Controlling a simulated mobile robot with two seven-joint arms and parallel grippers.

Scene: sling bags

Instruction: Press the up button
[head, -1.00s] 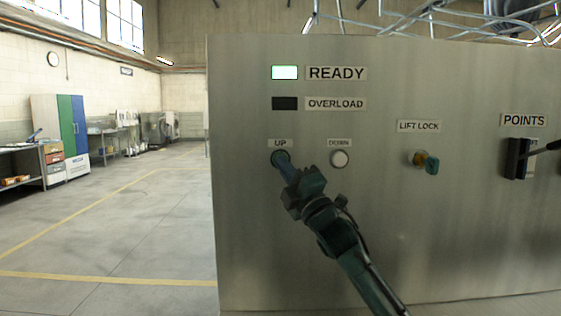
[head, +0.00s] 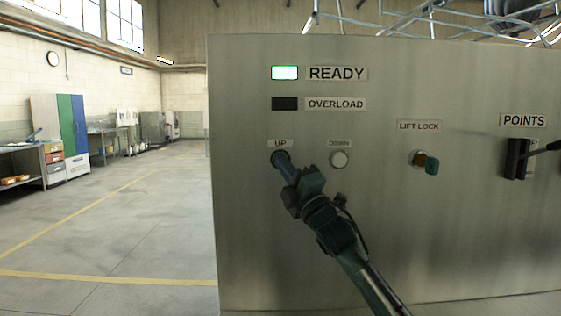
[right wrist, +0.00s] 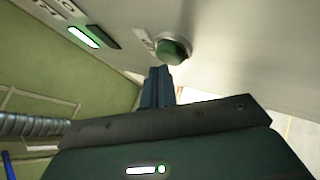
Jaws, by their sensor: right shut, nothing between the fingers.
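The UP button (head: 279,157) is on the upright metal panel (head: 380,230), under its "UP" label. In the right wrist view it is a round green button (right wrist: 174,50) in a pale ring. My right gripper (head: 284,162) is shut and empty, its fingertips in front of the button and partly hiding it in the head view. In the right wrist view the closed fingertips (right wrist: 158,72) are just below the button; I cannot tell whether they touch it. My left gripper is not in view.
The white DOWN button (head: 339,159) is just right of UP. The READY lamp (head: 285,73) is lit and the OVERLOAD lamp (head: 285,104) is dark. The lift lock key (head: 431,166) and the points lever (head: 517,158) are further right. Open floor (head: 120,235) lies left.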

